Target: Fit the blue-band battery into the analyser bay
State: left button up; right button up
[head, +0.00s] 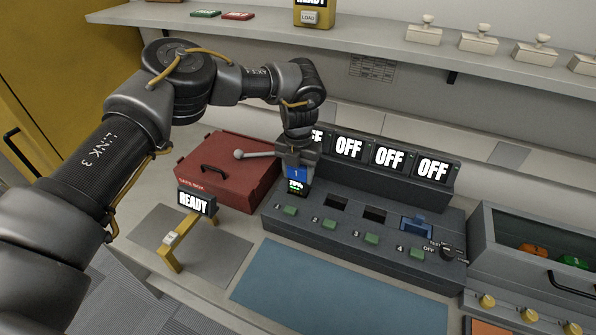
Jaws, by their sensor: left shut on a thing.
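My left gripper (298,157) reaches in from the left, points down, and is shut on the blue-band battery (297,173). The battery is upright, with a blue band marked 1 and a small lit display below it. It is over the left end of the dark grey analyser (280,223), at bay 1. I cannot tell whether its lower end is inside the bay. Two dark open bays (337,201) and (374,215) show to the right. A blue piece (416,224) sits at bay 4. My right gripper is not in view.
Several screens (348,149) behind the bays read OFF. A red case (223,170) and a yellow stand with a READY sign (196,201) are left of the analyser. A blue mat (340,290) lies clear in front. A lidded grey case (535,250) stands right.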

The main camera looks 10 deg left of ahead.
aim_at(298, 182)
pick_arm(q)
jog(key=shift+f+b, duration=1.1)
jog(key=shift+f, duration=0.95)
jog(key=o, duration=1.1)
jog(key=shift+r, duration=0.1)
notch_tip(298, 182, up, 11)
jog(key=shift+f+b, duration=0.15)
jog(key=shift+b, duration=0.95)
